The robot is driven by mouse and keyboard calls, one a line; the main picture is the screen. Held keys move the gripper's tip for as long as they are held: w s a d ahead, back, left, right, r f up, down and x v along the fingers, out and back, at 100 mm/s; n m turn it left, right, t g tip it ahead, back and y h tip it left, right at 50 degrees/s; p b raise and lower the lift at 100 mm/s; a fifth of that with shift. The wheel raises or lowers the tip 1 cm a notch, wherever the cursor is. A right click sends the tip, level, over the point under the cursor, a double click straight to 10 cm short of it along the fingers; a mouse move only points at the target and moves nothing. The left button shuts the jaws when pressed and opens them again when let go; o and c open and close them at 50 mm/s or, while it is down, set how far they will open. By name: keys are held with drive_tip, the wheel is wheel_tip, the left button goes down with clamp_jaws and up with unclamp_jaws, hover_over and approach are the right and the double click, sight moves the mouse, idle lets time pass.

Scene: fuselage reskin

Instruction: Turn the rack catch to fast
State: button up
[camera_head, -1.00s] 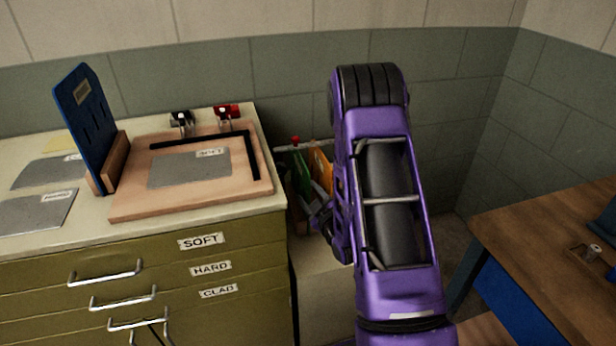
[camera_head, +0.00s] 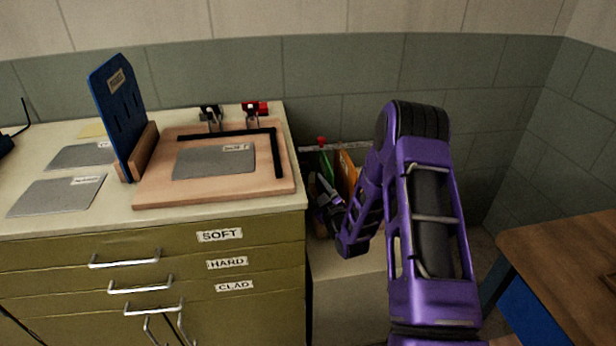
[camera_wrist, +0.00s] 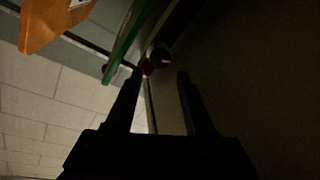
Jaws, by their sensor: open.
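The rack holds a green panel (camera_head: 326,165) and an orange panel (camera_head: 347,170) upright, beside the cabinet. A small red knob (camera_head: 322,141) shows at the top of the rack by its pale rail (camera_head: 350,146); I cannot tell its turned position. My gripper (camera_head: 325,195) is in front of the rack, low beside the cabinet, partly hidden by my arm. In the wrist view my gripper (camera_wrist: 160,76) is open and empty. A dark round part (camera_wrist: 160,57) with a red bit (camera_wrist: 147,66) lies just beyond the fingertips. The green panel (camera_wrist: 128,42) and orange panel (camera_wrist: 52,22) are left of it.
The olive cabinet (camera_head: 220,275) stands left of the rack, with a wooden board (camera_head: 215,197) and a blue slotted plate (camera_head: 115,112) on top. A wooden table (camera_head: 570,260) is at the right. A pale box-like surface (camera_head: 350,290) lies below the gripper.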

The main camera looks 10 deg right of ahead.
sight(306, 172)
drive_tip(key=x, duration=0.5)
drive_tip(key=shift+w, duration=0.3)
clamp_jaws()
